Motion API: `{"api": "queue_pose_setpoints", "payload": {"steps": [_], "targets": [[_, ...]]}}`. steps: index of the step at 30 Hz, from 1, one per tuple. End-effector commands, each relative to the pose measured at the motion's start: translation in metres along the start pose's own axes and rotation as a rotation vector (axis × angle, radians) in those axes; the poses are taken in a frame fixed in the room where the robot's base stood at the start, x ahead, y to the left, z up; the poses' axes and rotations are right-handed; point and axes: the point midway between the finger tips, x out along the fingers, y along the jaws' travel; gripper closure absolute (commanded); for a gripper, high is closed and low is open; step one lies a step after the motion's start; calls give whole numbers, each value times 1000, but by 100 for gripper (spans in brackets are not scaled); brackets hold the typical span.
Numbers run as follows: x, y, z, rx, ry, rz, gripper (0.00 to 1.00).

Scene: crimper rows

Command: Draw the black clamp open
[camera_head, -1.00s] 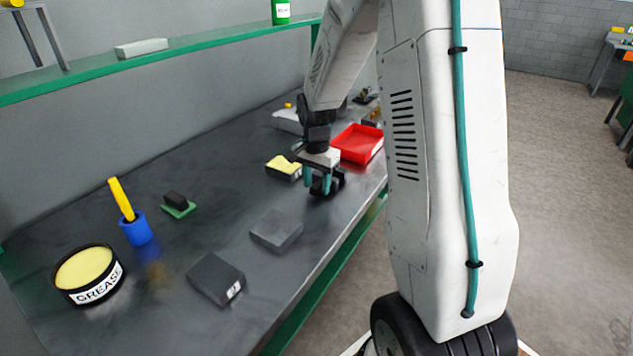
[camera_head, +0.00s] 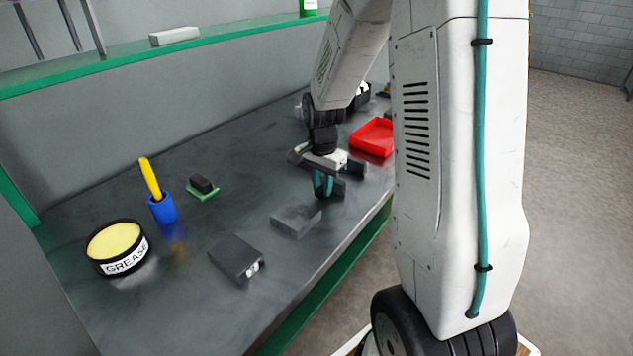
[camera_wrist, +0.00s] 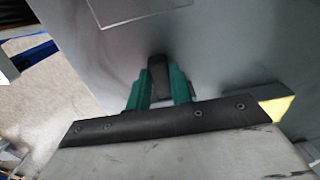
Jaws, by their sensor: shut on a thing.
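My gripper (camera_head: 323,183) reaches down to the bench in the head view, its teal fingers close together. A small dark piece, which looks like part of the black clamp (camera_head: 338,188), shows beside the fingertips. In the wrist view a dark upright piece (camera_wrist: 158,72) sits between the two teal fingers, which are shut on it. Most of the clamp is hidden by the fingers and gripper body, so I cannot tell how far open it stands.
A grey block (camera_head: 296,220) and a dark labelled block (camera_head: 237,259) lie nearer on the bench. A red tray (camera_head: 373,138) is behind my gripper. A grease tin (camera_head: 117,247), a blue cup (camera_head: 162,209) and a green-based brush (camera_head: 202,188) stand left.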

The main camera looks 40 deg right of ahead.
Motion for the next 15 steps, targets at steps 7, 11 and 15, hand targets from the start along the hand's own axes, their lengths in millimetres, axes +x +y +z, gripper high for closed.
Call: {"api": "queue_pose_setpoints", "payload": {"steps": [7,11,15], "targets": [[0,1,0,4,-1,-1,100],[0,0,0,4,-1,-1,56],[0,1,-2,5,0,-1,56]]}}
